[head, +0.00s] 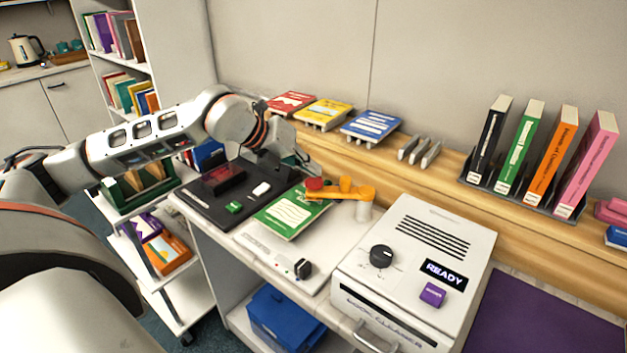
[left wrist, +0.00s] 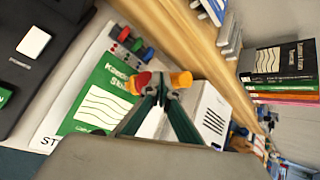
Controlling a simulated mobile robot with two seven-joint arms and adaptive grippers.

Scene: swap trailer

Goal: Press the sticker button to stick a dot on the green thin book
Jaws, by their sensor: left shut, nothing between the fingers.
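The green thin book (head: 286,218) lies flat on the white sticker station (head: 262,248). It shows with its title and white wavy panel in the left wrist view (left wrist: 97,103). An orange arm (head: 346,192) on a white post reaches over the book's right end, with a red cap (head: 315,184) at its tip. My left gripper (head: 313,172) is shut and empty, just above the red cap. In the left wrist view its fingertips (left wrist: 163,84) overlap the red and orange parts. I cannot tell whether they touch. My right gripper is not in view.
A black pad (head: 206,208) lies left of the book. A white cleaner machine (head: 420,265) reading READY stands to the right. Flat books (head: 323,112) lie on the wooden ledge behind, and upright books (head: 520,145) stand farther right. A shelf cart (head: 165,260) is left.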

